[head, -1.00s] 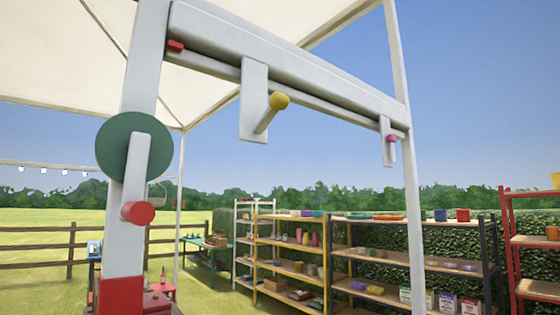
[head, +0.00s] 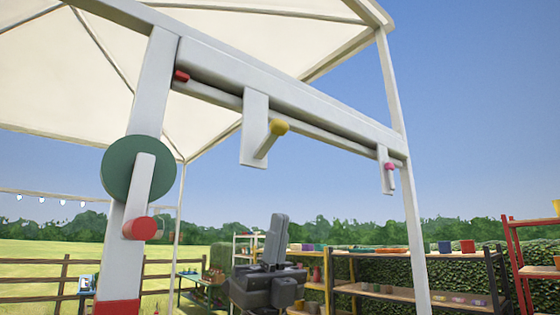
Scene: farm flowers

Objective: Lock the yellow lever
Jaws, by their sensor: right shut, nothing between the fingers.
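The yellow lever (head: 268,138) is a light rod with a yellow ball at its end. It sticks out and up to the right from a grey plate (head: 254,115) hanging from the slanted beam. My right gripper (head: 276,222) is dark grey and points up at the lower middle, well below the lever and apart from it. Its fingers are shut and look empty. My left gripper does not show.
The grey beam (head: 290,80) has a red block (head: 181,76) at its left and a pink-knobbed tab (head: 388,177) at its right. A green disc with a red-knobbed crank (head: 139,228) is on the left post. Shelves (head: 380,290) stand behind. Air between gripper and lever is clear.

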